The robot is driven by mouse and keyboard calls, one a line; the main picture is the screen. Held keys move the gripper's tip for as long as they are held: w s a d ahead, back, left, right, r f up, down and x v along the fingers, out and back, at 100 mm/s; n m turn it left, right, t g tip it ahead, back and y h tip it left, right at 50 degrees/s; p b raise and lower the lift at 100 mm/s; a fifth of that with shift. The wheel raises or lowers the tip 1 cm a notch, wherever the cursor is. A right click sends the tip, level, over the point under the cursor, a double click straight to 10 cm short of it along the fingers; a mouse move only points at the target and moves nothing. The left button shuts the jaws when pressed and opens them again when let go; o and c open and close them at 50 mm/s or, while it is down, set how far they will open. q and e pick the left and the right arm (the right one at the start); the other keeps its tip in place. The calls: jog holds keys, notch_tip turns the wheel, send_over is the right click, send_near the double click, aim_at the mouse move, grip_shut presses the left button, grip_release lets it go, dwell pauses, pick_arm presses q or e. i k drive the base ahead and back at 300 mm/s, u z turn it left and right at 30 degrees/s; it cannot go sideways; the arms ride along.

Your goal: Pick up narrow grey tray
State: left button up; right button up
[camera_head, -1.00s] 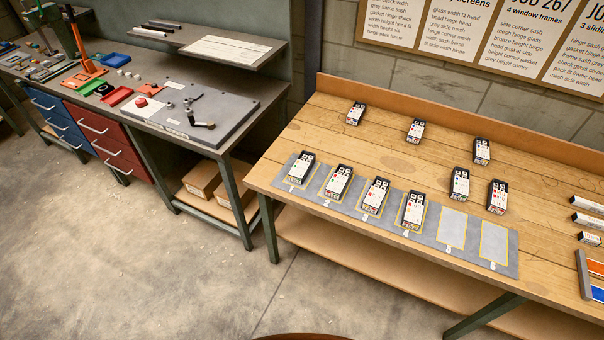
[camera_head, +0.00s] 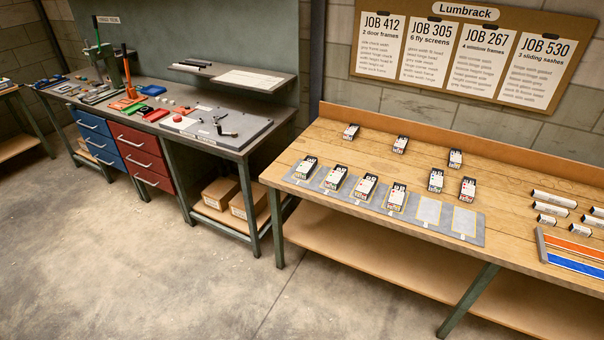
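I cannot single out a narrow grey tray with certainty. Several small grey and coloured pieces lie at the left end of the steel workbench (camera_head: 180,98), too small to tell apart. A long, flat item (camera_head: 575,250) with a grey edge and orange and blue strips lies at the right end of the wooden bench, partly cut off by the picture's edge. Neither of my grippers is in view.
The wooden bench (camera_head: 310,147) carries a grey mat (camera_head: 428,212) with boxes on several slots and two empty ones. More boxes stand behind it. Blue drawers (camera_head: 95,140) and red drawers (camera_head: 140,153) sit under the workbench. The concrete floor (camera_head: 150,265) in front is clear.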

aim_at(304, 170)
jog(key=u, duration=0.65)
jog(key=i, duration=0.8)
jog(key=u, duration=0.65)
jog(key=i, duration=1.6)
jog(key=z, duration=0.75)
